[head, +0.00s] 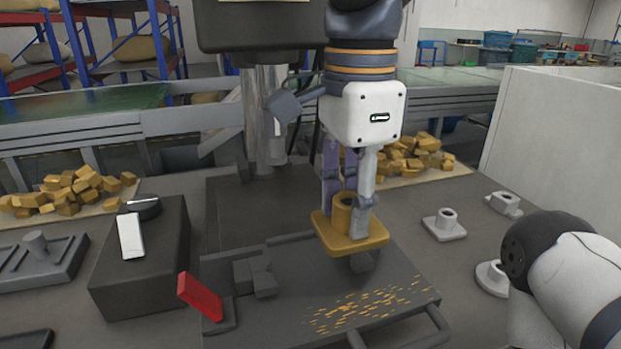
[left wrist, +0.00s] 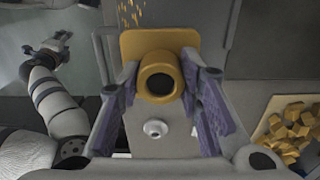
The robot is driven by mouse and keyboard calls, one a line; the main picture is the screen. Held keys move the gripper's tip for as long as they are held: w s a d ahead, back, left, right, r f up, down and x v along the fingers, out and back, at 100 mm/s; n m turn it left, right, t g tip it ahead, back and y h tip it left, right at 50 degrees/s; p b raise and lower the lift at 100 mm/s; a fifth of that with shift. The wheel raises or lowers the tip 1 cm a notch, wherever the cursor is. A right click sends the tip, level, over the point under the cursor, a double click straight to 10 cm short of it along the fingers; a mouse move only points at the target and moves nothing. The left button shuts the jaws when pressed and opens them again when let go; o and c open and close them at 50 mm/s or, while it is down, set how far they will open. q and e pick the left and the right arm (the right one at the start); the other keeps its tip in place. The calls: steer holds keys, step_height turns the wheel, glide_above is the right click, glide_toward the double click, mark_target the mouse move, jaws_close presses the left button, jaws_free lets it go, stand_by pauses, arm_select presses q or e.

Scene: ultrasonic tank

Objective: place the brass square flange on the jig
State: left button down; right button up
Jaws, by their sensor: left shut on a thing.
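The brass square flange (head: 352,240) has a square plate and a round raised hub. My left gripper (head: 347,198) is shut on its hub, and the flange hangs roughly level above the dark slotted table. In the left wrist view the flange (left wrist: 131,46) sits between the purple-padded fingers, its bore facing the camera. The dark block with a red-handled clamp (head: 254,276), left of the flange, looks like the jig; the flange is apart from it. My right gripper (left wrist: 50,48) shows small in the left wrist view; its opening is unclear.
Brass chips (head: 368,304) lie on the machine table. A machine column (head: 264,120) stands behind, its head overhanging. Grey flanged parts (head: 445,225) stand at right near my right arm. A dark control box (head: 142,262) is at left. Brass piles (head: 68,190) lie behind.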

arm_select(q)
steer(key=a+f, duration=0.1)
steer(key=f, duration=0.1)
steer(key=w+a+f, duration=0.1)
steer(key=a+f, duration=0.1)
steer(key=f, duration=0.1)
steer(key=w+a+f, duration=0.1)
steer(key=f, duration=0.2)
steer(key=shift+a, duration=0.25)
steer(key=shift+d+f, duration=0.1)
steer(key=shift+f, duration=0.3)
steer(key=shift+f, duration=0.1)
steer(key=c, duration=1.2)
jaws_free()
steer(key=shift+f, duration=0.1)
steer(key=shift+o, duration=0.2)
step_height(320, 180, up, 12)
